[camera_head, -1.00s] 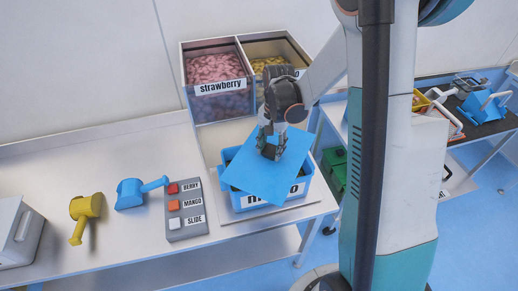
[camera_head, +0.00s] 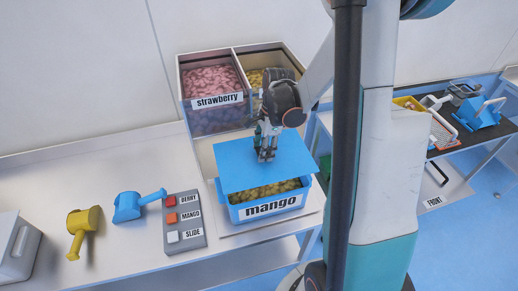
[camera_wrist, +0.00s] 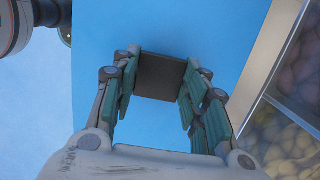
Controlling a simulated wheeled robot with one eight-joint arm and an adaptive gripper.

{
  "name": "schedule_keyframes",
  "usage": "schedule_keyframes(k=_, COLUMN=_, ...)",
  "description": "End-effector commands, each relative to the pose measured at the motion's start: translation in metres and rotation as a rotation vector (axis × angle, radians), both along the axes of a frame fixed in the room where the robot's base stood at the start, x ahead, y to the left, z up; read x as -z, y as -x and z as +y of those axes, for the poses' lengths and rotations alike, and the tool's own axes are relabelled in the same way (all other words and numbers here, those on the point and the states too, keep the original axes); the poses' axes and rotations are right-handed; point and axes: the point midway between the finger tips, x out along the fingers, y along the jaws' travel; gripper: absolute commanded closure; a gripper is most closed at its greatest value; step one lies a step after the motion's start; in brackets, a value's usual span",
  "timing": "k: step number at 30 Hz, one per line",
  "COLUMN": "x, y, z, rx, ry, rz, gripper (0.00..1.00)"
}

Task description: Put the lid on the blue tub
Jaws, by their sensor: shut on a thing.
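The blue lid (camera_head: 240,158) is a flat sheet with a dark grip block in its middle. My gripper (camera_head: 266,155) is shut on this block and holds the lid over the back part of the blue tub (camera_head: 233,213). The lid's edges run roughly in line with the tub. The tub has a "mango" label and yellow pieces show inside along its open front part. In the wrist view the fingers close on the dark block (camera_wrist: 160,76) of the lid (camera_wrist: 180,30). Whether the lid touches the tub's rim cannot be told.
Behind the tub stands a two-part bin (camera_head: 215,110) with pink and yellow pieces, labelled "strawberry". A button box (camera_head: 185,222), a blue scoop (camera_head: 130,206) and a yellow scoop (camera_head: 82,230) lie to the left. The table between is clear.

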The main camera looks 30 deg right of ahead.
Motion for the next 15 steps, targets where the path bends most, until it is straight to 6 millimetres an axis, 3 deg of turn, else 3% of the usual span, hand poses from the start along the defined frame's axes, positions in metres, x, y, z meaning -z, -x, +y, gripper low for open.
schedule_keyframes(k=15, x=0.028, y=0.0, z=0.0, rx=0.0, ry=0.0, rz=0.0, gripper=1.0)
